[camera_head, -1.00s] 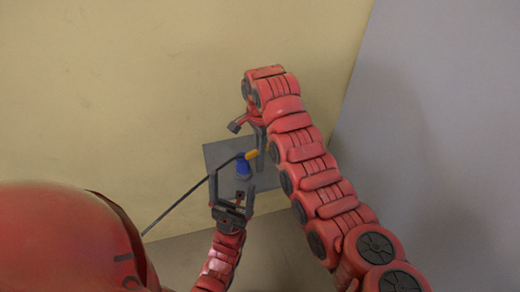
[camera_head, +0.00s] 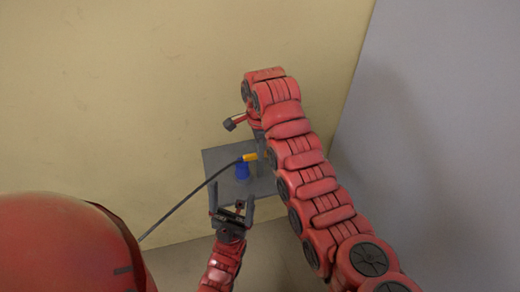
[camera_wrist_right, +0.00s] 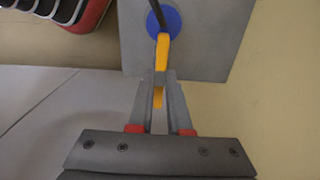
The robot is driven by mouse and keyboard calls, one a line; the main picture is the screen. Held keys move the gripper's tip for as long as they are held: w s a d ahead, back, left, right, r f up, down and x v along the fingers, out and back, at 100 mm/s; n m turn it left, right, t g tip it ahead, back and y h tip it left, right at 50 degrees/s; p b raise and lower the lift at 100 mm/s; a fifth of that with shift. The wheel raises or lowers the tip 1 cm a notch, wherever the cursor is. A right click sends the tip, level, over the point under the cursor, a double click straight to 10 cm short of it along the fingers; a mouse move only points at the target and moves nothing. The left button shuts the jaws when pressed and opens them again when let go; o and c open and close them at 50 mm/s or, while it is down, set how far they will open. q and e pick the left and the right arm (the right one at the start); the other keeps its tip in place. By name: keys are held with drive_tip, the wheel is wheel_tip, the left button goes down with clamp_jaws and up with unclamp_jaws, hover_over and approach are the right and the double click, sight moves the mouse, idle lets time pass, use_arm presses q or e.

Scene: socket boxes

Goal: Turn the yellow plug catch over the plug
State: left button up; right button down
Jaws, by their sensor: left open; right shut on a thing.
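The yellow plug catch (camera_head: 250,157) shows at the top of the blue plug or socket (camera_head: 242,171) on a grey box. In the right wrist view the yellow catch (camera_wrist_right: 162,52) lies between the fingertips of my right gripper (camera_wrist_right: 159,85), which is shut on it. The blue part (camera_wrist_right: 172,22) is just beyond it, with the dark cable crossing it. In the head view my right gripper (camera_head: 262,155) is mostly hidden behind its arm. My left gripper (camera_head: 231,200) is open and empty, below the blue part and apart from it.
The grey box (camera_head: 215,158) stands against a yellowish wall (camera_head: 130,100). A dark cable (camera_head: 190,194) runs from the plug down to the left. A grey wall (camera_head: 450,130) is at the right.

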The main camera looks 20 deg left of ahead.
drive_tip(key=c, duration=0.9)
unclamp_jaws()
drive_tip(key=shift+o, duration=0.2)
drive_tip(key=shift+r, duration=0.15)
drive_tip(key=shift+r, duration=0.35)
wheel_tip(320, 180, up, 3)
drive_tip(key=shift+w+p, duration=0.1)
drive_tip(key=shift+p, duration=0.65)
wheel_tip(320, 180, up, 14)
drive_tip(key=b, duration=0.1)
drive_tip(key=shift+f, duration=0.25)
